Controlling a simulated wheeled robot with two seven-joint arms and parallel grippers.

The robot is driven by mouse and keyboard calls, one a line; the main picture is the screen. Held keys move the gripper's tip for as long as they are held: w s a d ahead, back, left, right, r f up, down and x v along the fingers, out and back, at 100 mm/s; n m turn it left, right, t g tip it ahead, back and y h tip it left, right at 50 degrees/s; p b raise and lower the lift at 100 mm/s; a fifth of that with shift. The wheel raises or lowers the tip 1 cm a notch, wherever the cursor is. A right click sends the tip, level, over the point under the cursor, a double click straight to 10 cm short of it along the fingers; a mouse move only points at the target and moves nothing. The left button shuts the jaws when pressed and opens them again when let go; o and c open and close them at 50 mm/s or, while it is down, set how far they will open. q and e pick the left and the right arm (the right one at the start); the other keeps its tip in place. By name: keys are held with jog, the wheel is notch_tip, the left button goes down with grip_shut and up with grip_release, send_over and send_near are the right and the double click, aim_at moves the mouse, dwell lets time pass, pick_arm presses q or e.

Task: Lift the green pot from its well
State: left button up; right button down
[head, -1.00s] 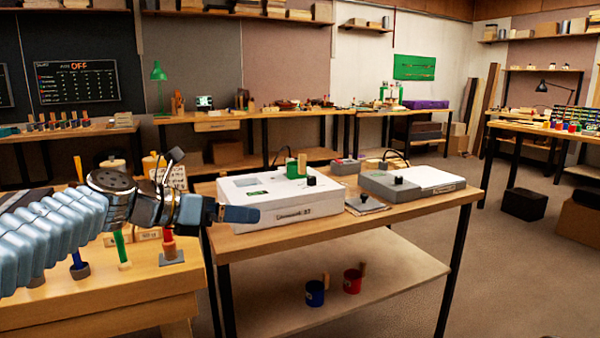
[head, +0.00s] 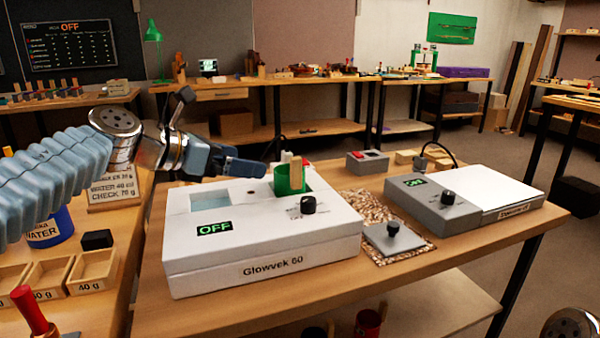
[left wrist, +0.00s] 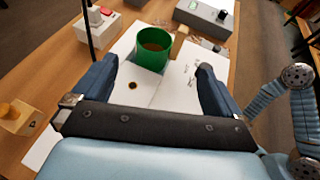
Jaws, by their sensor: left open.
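The green pot (head: 289,180) stands at the back right of the white Glowvek 60 unit (head: 300,251). Its wooden handle shows beside it, and its lower part is hard to make out. The left wrist view shows the pot (left wrist: 150,58) from above with something brown inside. My left gripper (head: 250,168) is left of the pot, just above the unit's top, pointing at it. In the left wrist view its fingers (left wrist: 155,68) are spread with the pot ahead, between their lines. It holds nothing. My right gripper is not visible.
The unit has a dark knob (head: 308,204) in front of the pot and a display (head: 214,228) reading OFF. A grey lid with a knob (head: 393,237) lies on a speckled mat to the right. A grey scale (head: 436,206) and a small red-buttoned box (head: 367,162) stand beyond.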

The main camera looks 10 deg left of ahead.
aim_at(293, 171)
pick_arm(q)
jog(key=x, duration=0.8)
jog(key=shift+w+d, duration=0.1)
jog(key=shift+w, duration=0.25)
jog(key=x, duration=0.5)
jog(key=shift+d+f, duration=0.2)
jog(key=shift+f, duration=0.1)
jog(key=c, duration=0.7)
jog(key=shift+c, duration=0.2)
jog(key=shift+r, duration=0.1)
